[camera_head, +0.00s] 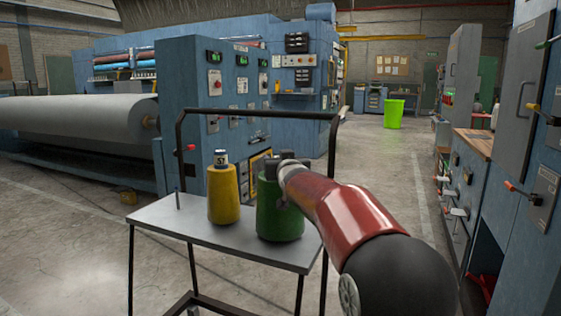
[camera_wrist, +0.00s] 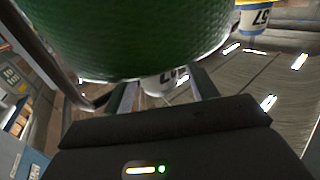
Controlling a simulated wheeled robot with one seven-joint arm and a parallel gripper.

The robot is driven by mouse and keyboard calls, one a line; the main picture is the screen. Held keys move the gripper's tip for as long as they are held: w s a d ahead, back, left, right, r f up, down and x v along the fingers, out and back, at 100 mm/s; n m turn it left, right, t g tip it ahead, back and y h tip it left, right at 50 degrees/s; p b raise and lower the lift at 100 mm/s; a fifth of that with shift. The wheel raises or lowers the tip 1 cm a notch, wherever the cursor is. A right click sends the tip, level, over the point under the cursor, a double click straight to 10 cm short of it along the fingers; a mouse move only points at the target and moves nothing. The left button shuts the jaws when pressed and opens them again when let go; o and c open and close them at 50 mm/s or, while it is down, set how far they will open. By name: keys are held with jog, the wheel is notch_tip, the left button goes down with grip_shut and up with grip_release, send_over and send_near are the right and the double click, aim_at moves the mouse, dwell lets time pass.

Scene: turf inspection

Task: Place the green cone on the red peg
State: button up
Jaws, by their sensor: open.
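The green cone (camera_head: 280,215) stands upright on the right part of the trolley's top. In the wrist view the green cone (camera_wrist: 130,35) fills the upper part, with its white numbered tube end (camera_wrist: 163,84) between the fingers. My gripper (camera_head: 274,163) is at the top of the green cone, its jaws open. In the wrist view the fingers of my gripper (camera_wrist: 165,93) lie on either side of the tube end; I cannot tell if they touch it. A small red-tipped part (camera_head: 189,148) sticks out of the blue cabinet; I cannot tell whether it is the red peg.
A yellow cone (camera_head: 224,197) with a numbered white top stands left of the green one on the trolley (camera_head: 165,222). A thin grey pin (camera_head: 177,199) rises at the trolley's left. The trolley's handle frame (camera_head: 255,113) stands behind. Machine cabinets (camera_head: 525,90) line the right side.

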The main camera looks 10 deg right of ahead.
jog(key=s+b, duration=0.2)
jog(key=s, duration=1)
jog(key=shift+d, duration=0.15)
jog(key=s+f+g, duration=0.4)
jog(key=s+f, duration=0.4)
jog(key=s, duration=0.4)
jog(key=s+f+g, duration=0.4)
jog(key=s+f, duration=0.4)
jog(key=s, duration=0.4)
jog(key=s+f+g, duration=0.4)
jog(key=s+f, duration=0.4)
jog(key=s, duration=0.4)
jog(key=shift+s+f, duration=0.2)
jog(key=shift+f, duration=0.1)
